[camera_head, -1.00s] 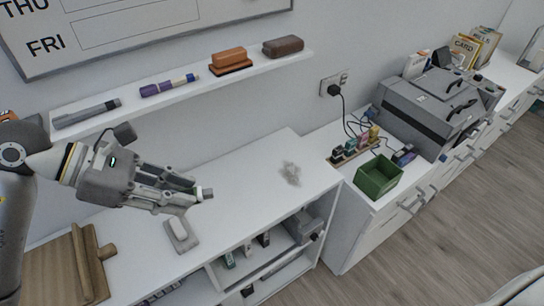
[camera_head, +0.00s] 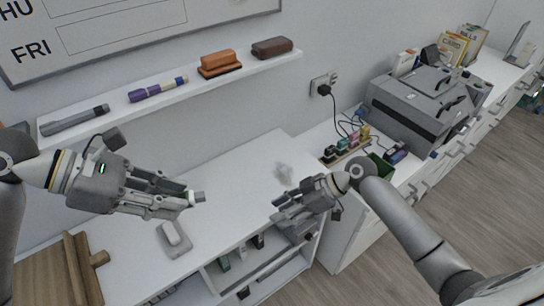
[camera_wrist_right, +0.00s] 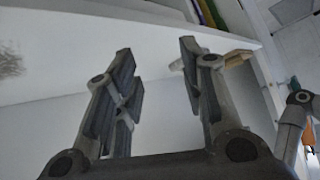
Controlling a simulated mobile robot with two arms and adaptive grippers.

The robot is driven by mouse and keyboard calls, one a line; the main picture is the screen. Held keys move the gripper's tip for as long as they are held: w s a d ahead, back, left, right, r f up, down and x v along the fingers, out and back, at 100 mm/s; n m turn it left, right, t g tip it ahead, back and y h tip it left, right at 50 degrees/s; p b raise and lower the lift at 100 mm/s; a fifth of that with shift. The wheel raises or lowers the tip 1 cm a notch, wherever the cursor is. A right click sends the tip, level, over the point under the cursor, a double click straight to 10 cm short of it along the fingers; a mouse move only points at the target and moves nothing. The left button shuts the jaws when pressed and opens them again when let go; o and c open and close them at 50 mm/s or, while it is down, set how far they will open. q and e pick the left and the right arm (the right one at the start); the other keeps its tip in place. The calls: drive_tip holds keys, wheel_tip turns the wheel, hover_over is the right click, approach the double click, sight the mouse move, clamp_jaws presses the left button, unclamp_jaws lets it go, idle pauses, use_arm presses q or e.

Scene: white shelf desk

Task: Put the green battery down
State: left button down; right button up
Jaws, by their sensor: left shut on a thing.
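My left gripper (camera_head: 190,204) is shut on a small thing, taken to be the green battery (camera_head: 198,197). Only a small pale end with a darker part sticks out past the fingertips, so its colour is hard to tell. The gripper holds it above the white desk (camera_head: 235,180), near a grey device with a white top (camera_head: 174,238). My right gripper (camera_head: 280,208) is over the desk's right end. In the right wrist view its fingers (camera_wrist_right: 157,75) are apart with nothing between them.
A charging strip with coloured blocks (camera_head: 345,150) and a green box (camera_head: 381,168), partly hidden by my right arm, stand on the right cabinet. A grey printer (camera_head: 425,105) is behind. The middle desktop is clear.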

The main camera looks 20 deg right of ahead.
drive_tip(key=s+a+r+n+g+y, duration=0.1)
drive_tip(key=s+a+r+n+y, duration=0.15)
drive_tip(key=r, duration=1.15)
drive_tip(key=s+a+r+n+g+y, duration=0.1)
drive_tip(key=s+a+r+n+y, duration=0.15)
drive_tip(key=r, duration=1.05)
drive_tip(key=a+f+h, duration=0.1)
drive_tip(key=a+f, duration=0.3)
drive_tip(key=a, duration=0.7)
drive_tip(key=shift+s+a, duration=0.25)
drive_tip(key=shift+s, duration=0.05)
drive_tip(key=c, duration=0.7)
use_arm(q)
drive_tip(key=c, duration=1.1)
unclamp_jaws()
drive_tip(key=shift+c, duration=0.2)
use_arm(e)
drive_tip(key=shift+c, duration=0.7)
